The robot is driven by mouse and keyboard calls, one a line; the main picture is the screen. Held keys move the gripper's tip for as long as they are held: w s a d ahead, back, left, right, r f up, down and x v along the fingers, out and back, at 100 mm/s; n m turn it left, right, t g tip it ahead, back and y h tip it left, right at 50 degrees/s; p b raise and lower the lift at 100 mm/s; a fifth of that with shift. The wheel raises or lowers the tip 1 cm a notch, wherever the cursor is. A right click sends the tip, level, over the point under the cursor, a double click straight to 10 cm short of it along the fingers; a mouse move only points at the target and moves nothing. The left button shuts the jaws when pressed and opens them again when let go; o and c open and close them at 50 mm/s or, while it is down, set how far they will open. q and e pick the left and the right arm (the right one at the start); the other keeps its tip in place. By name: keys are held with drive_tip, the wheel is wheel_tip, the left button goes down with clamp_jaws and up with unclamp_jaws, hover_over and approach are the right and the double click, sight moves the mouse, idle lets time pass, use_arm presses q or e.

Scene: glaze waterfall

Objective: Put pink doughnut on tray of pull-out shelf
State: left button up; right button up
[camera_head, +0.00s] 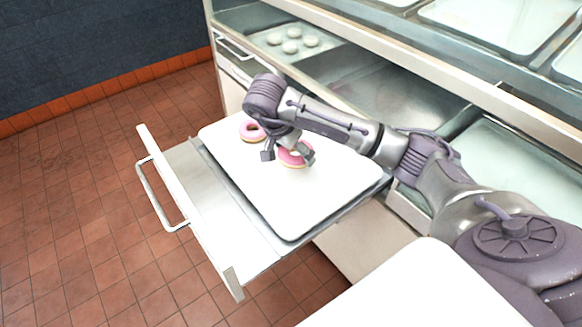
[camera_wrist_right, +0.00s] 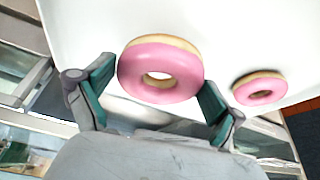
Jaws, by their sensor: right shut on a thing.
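A pink doughnut (camera_head: 295,154) is between the fingers of my right gripper (camera_head: 288,154), which is shut on it over the white tray (camera_head: 290,205). In the right wrist view the held pink doughnut (camera_wrist_right: 160,70) sits between the two green-padded fingertips of the right gripper (camera_wrist_right: 157,95). Whether it touches the tray is hard to tell. A second pink doughnut (camera_head: 252,131) lies on the tray near its back left corner; it also shows in the right wrist view (camera_wrist_right: 260,88). The tray lies in the pulled-out shelf (camera_head: 205,205). My left gripper is not in view.
The shelf's bar handle (camera_head: 157,198) faces left over the tiled floor. Another pulled-out shelf (camera_head: 265,45) behind holds several pale round pieces (camera_head: 291,32). The front and right of the tray are clear.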

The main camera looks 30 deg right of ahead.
sight(296, 172)
wheel_tip(296, 172, down, 6)
drive_tip(key=shift+r, duration=0.15)
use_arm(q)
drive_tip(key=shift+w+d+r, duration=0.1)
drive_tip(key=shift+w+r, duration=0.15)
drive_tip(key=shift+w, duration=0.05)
use_arm(e)
drive_tip(key=shift+w, duration=0.1)
drive_tip(key=shift+f, duration=0.2)
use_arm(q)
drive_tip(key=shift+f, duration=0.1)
use_arm(e)
drive_tip(key=o, duration=0.8)
